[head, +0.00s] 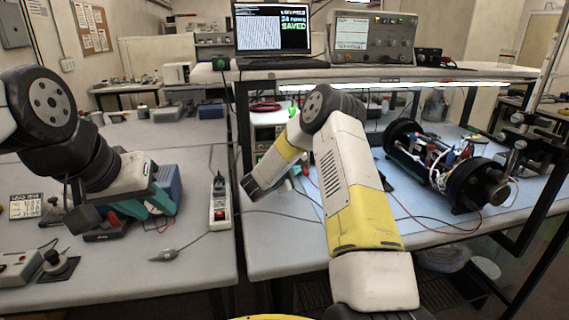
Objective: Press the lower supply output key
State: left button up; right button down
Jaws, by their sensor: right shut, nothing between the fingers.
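The bench supplies (268,118) stand under the raised shelf, partly hidden behind my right arm. Their front shows pale panels with a green light near the left edge. The lower supply's output key cannot be made out; my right arm and gripper cover much of that area. My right gripper (250,190) is shut and empty, pointing down and left in front of the supplies, near the left edge of the blue mat. My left gripper (85,218) is over the left table beside a blue and teal device; its finger opening cannot be told.
An opened cylinder with wiring (435,160) lies on the right table. A power strip (220,203) with a red switch and cables lies on the left table. A laptop (273,30) and a grey instrument (375,38) stand on the shelf. A gap separates the tables.

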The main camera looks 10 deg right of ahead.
jog(key=shift+w, duration=0.85)
jog(key=shift+w, duration=0.1)
dwell(1.4)
jog(key=shift+w+a, duration=0.1)
jog(key=shift+w, duration=0.2)
jog(key=shift+w, duration=0.4)
dwell(0.5)
jog(key=shift+s, duration=0.8)
jog(key=shift+s, duration=2.5)
jog(key=shift+r, duration=0.1)
